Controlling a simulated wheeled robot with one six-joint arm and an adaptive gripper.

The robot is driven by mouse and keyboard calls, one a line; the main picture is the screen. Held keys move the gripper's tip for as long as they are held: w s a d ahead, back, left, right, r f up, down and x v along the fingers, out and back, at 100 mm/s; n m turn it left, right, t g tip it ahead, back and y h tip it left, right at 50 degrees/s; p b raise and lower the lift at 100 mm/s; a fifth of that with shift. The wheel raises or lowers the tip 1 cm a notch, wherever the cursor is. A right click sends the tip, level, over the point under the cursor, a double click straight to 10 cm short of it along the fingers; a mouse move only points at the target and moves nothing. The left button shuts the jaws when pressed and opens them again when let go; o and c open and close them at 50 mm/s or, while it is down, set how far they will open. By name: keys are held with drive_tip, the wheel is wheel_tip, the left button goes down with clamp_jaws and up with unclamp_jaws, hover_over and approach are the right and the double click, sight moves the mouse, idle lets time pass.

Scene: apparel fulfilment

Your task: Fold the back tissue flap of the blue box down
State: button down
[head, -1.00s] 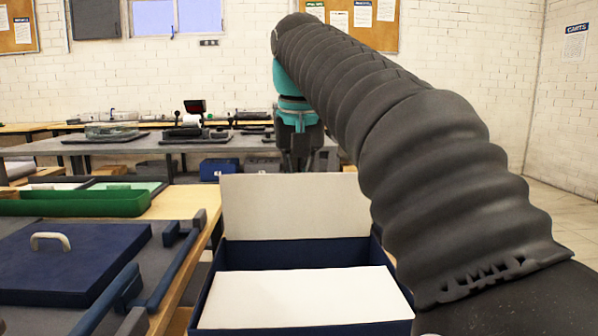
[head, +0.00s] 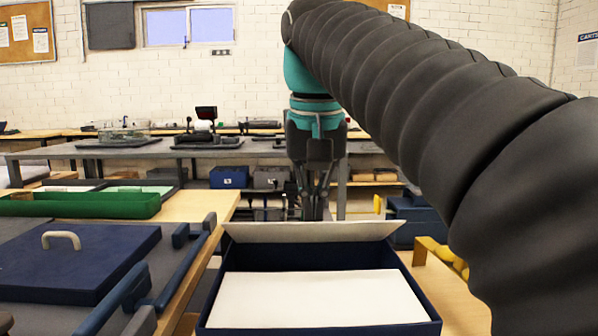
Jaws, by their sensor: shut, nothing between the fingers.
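The blue box (head: 215,303) stands open at the bottom centre of the head view. Its back tissue flap (head: 313,232) is white and leans over at the box's back edge, foreshortened. A white sheet (head: 318,297) lies flat over the front part of the box; dark blue inside shows between it and the back flap. My gripper (head: 313,212) points down just behind the back flap, shut and empty. Its fingertips are near the flap's upper edge, and I cannot tell whether they touch it.
A blue lid with a pale handle (head: 62,240) lies on the left table. A green tray (head: 80,205) is behind it. A yellow-handled item (head: 440,255) sits right of the box. A grey bench (head: 190,148) with equipment stands at the back.

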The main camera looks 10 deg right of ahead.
sight(312, 274)
drive_tip(key=shift+s, duration=0.25)
drive_tip(key=shift+f+b, duration=2.45)
drive_tip(key=shift+f, duration=1)
drive_tip(key=shift+r, duration=0.1)
wheel_tip(312, 274, up, 8)
drive_tip(key=p, duration=0.8)
drive_tip(key=shift+r+p, duration=0.15)
drive_tip(key=shift+p, duration=0.15)
